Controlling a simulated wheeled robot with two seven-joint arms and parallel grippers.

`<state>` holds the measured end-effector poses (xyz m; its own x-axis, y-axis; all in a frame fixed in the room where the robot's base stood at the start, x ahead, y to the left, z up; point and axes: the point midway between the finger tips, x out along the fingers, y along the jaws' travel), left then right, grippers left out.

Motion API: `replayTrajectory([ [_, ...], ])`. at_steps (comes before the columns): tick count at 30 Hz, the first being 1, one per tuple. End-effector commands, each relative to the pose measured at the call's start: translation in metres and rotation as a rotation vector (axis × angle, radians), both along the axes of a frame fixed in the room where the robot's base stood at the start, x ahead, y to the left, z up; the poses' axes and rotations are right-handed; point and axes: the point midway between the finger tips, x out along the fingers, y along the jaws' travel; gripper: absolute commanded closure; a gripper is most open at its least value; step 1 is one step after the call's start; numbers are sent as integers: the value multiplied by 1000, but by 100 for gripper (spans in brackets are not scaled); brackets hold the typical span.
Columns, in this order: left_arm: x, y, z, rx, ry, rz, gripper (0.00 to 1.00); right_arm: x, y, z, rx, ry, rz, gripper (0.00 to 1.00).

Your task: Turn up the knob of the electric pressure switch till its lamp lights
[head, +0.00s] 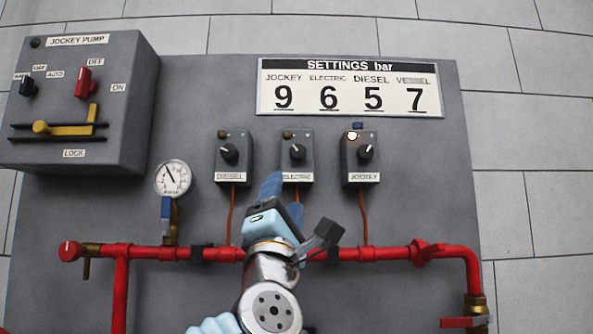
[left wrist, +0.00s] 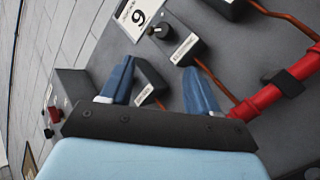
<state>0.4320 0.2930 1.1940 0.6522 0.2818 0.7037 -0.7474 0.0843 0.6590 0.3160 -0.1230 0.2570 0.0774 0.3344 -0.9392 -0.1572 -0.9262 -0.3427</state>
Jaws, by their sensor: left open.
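The electric pressure switch (head: 296,160) is a small grey box in the middle of the panel, with a black knob (head: 297,152) and a dark, unlit lamp (head: 287,134). My left gripper (head: 284,199) is open and empty, just below this switch, its blue fingers apart from the knob. In the left wrist view the electric switch (left wrist: 182,52) and its knob (left wrist: 158,31) lie beyond and above the fingertips (left wrist: 160,82). The fingers overlap the lower edge of the electric switch in the head view. My right gripper is not seen.
The diesel switch (head: 232,158), lamp dark, stands left; the jockey switch (head: 361,160), lamp lit white, right. A settings sign (head: 350,88) reads electric 6. A gauge (head: 173,180), red pipe (head: 385,254) and jockey pump box (head: 125,100) also stand on the panel.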

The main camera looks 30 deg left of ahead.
Motion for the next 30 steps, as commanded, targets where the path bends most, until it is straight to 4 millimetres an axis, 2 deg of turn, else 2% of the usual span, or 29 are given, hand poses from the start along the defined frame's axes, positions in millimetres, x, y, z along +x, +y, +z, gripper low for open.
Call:
replayTrajectory([
  [1,0,1,-5,-102,-45,-110,39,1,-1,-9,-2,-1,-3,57],
  [6,1,-1,-4,-428,-178,-477,39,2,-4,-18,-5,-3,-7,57],
  [9,2,-3,-4,-554,-224,-618,39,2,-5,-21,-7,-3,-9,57],
  [14,3,-4,0,-645,-260,-718,39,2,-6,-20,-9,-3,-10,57],
  [20,22,4,22,-655,-261,-724,39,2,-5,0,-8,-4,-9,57],
  [24,44,13,49,-657,-261,-724,39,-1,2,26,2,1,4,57],
  [30,72,23,77,-655,-260,-726,39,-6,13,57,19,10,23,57],
])
